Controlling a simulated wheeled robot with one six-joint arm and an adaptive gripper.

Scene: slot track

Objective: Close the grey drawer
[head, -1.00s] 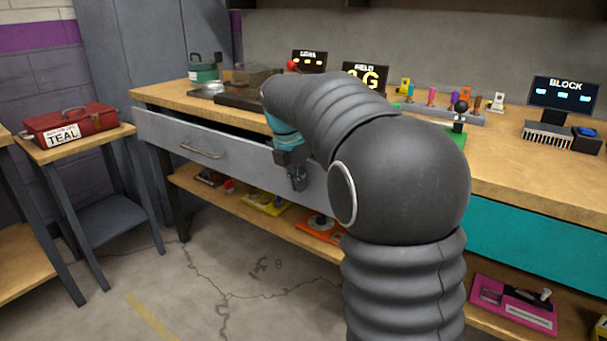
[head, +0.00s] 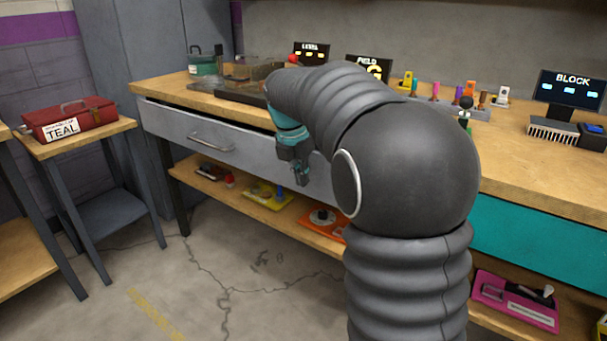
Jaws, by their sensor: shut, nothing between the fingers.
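The grey drawer (head: 180,125) is under the left part of the wooden bench top, with a bar handle (head: 212,143) on its front. A narrow dark gap shows above its front, so it stands slightly open. My gripper (head: 303,182) is shut and empty, pointing down in front of the right part of the drawer front. I cannot tell whether it touches the front. My arm hides the drawer's right end.
The bench top (head: 520,170) holds displays, a peg rail and a teal pot (head: 205,62). A lower shelf (head: 215,190) holds several coloured items. A red toolbox (head: 75,118) sits on a side table at left. The floor in front is clear.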

